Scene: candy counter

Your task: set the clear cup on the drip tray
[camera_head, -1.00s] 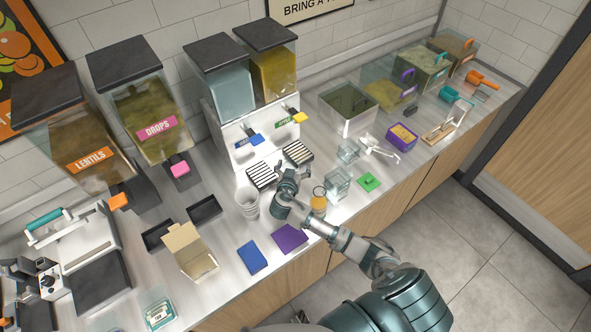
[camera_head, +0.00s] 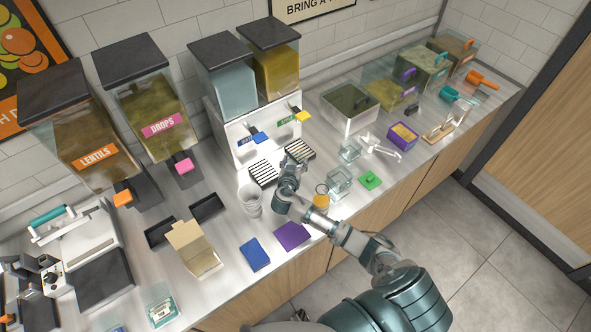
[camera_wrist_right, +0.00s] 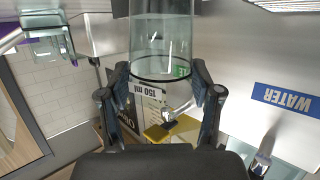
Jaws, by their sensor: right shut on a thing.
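My right gripper (camera_head: 290,168) is at the dispenser, by the front edges of the two slatted drip trays. It is shut on the clear cup (camera_wrist_right: 162,42), which shows between the fingers in the right wrist view; a dark ring runs around it. In the head view the cup is hard to make out behind the hand. One drip tray (camera_head: 263,173) is under the blue tap, to the left of the gripper; the other drip tray (camera_head: 300,151) is under the yellow tap, just behind it. I cannot tell whether the cup touches a tray. My left gripper is not in view.
A stack of clear cups (camera_head: 250,199) stands left of my right gripper. An orange-lidded jar (camera_head: 321,196) stands close by my right forearm. The blue tap (camera_head: 259,138) and yellow tap (camera_head: 302,116) overhang the trays. A blue WATER label (camera_wrist_right: 288,99) shows in the wrist view.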

